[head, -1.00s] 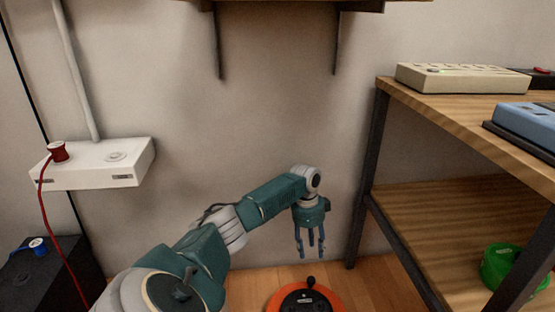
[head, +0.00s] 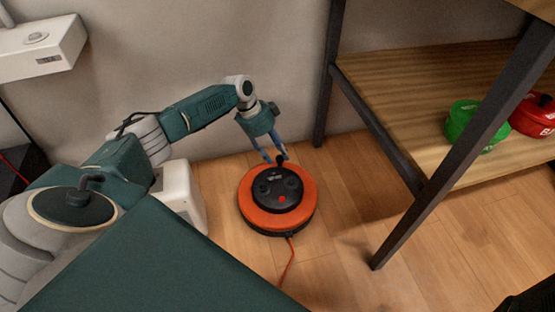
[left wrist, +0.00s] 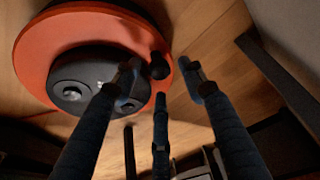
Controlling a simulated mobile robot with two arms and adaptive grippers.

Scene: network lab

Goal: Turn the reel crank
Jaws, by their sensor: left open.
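An orange cable reel (head: 300,207) with a black centre (head: 277,190) lies flat on the wooden floor. Its crank knob (head: 282,159) stands up at the far edge of the black centre. In the left wrist view the reel's orange disc (left wrist: 33,50) fills the upper left, and the dark round knob (left wrist: 158,67) lies ahead of the fingertips. My left gripper (head: 275,158) is open, pointing down, with its fingers around or just beside the knob; I cannot tell whether they touch it. The left wrist view shows its fingers (left wrist: 160,80) spread and empty. My right gripper is not in view.
A shelf (head: 400,95) with dark metal legs (head: 440,160) stands right of the reel. It holds a green reel (head: 463,120) and a red one (head: 535,112). An orange cable (head: 288,262) runs forward from the reel. A white wall box (head: 40,45) is at upper left.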

